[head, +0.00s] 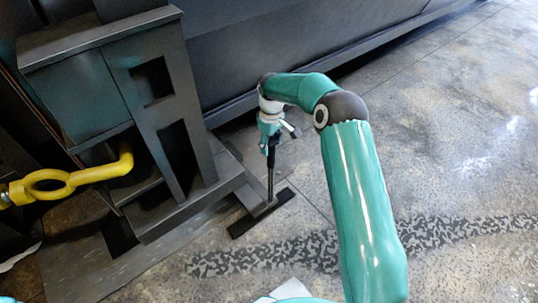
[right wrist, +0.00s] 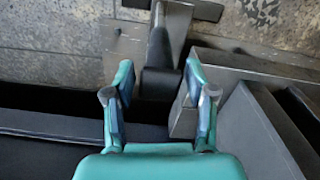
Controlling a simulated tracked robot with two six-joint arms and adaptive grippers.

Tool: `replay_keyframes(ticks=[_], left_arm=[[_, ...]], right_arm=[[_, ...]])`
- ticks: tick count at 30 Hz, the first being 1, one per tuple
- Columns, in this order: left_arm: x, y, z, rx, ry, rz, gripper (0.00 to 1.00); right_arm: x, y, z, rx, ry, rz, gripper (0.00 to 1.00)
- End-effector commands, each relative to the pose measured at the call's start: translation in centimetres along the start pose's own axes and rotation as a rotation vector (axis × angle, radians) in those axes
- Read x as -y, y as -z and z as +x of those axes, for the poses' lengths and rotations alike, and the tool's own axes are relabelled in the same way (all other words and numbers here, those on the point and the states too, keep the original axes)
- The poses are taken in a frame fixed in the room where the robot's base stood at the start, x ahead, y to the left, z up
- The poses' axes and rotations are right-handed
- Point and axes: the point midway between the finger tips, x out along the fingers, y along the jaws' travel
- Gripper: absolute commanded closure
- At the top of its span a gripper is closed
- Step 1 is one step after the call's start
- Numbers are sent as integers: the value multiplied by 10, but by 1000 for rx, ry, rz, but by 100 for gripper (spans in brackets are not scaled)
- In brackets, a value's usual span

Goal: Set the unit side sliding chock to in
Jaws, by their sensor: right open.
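The sliding chock (head: 262,212) is a dark flat bar on a grey plate on the floor, beside the unit's foot. A thin dark upright handle (head: 271,178) rises from it. My right gripper (head: 272,142) is over the top of this handle, pointing down. In the right wrist view, my right gripper (right wrist: 159,75) is open, with the dark handle (right wrist: 158,50) between its two fingers. Gaps show beside the handle, though contact is hard to judge. The chock's bar (right wrist: 196,9) shows at the top edge there. My left gripper is not in view.
The dark unit frame (head: 180,130) with square openings stands just left of the handle. A yellow hook (head: 70,180) sticks out at the left. A long dark container wall (head: 290,45) runs behind my right arm. The concrete floor (head: 460,150) at the right is clear.

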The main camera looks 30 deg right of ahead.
Motion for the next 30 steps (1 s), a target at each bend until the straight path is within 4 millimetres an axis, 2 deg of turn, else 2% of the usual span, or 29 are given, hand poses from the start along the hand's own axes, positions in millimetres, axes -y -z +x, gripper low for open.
replay_keyframes(ticks=[1,6,18,28,30], left_arm=[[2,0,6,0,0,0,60],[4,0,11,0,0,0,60],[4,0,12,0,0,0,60],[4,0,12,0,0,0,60],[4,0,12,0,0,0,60]], right_arm=[[0,0,11,1,1,0,44],[0,0,28,0,0,0,44],[0,0,32,0,0,-1,44],[0,1,32,0,0,-1,99],[0,1,32,0,0,-2,100]])
